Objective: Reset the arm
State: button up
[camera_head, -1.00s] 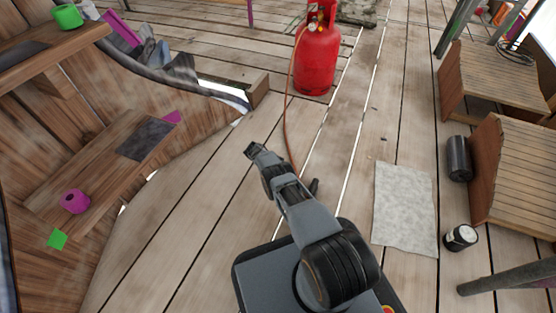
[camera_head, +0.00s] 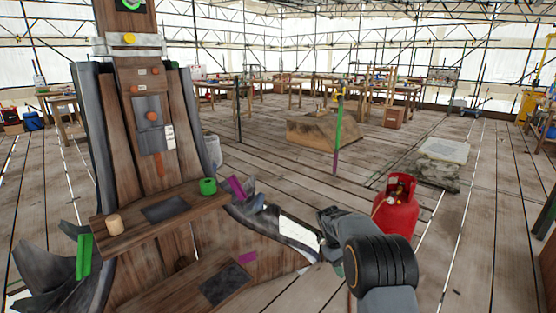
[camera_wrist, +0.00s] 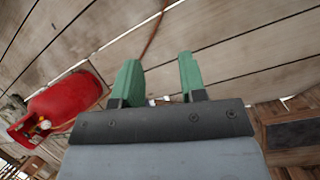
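My gripper shows in the wrist view (camera_wrist: 158,64) with two green fingers apart and nothing between them, so it is open. Bare wooden planks lie beyond the fingertips. In the head view my dark grey arm stands at the lower right, in front of the floor and near the wooden spire (camera_head: 125,165). The gripper's fingers are mostly hidden behind the arm links there.
A red gas cylinder (camera_head: 397,208) stands just right of my arm; it also shows at the left of the wrist view (camera_wrist: 62,105). Open planks lie behind.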

jog(key=s+a+r+m+t+y+p, duration=0.1)
jog(key=s+r+p, duration=0.1)
jog(key=r, duration=0.5)
jog(key=s+r+p, duration=0.3)
jog(key=r, duration=0.5)
jog(key=s+a+r+m+t+y+p, duration=0.1)
jog(key=s+a+r+m+t+p, duration=0.1)
jog(key=s+r+p, duration=0.6)
jog(key=s+a+r+m+t+y+p, duration=0.1)
jog(key=s+a+r+m+t+p, duration=0.1)
jog(key=s+r+p, duration=0.6)
jog(key=s+r+t, duration=0.1)
jog(key=s+r, duration=0.4)
jog(key=shift+s+a+r+y, duration=0.15)
jog(key=shift+s+r+y, duration=0.15)
jog(key=shift+y, duration=0.1)
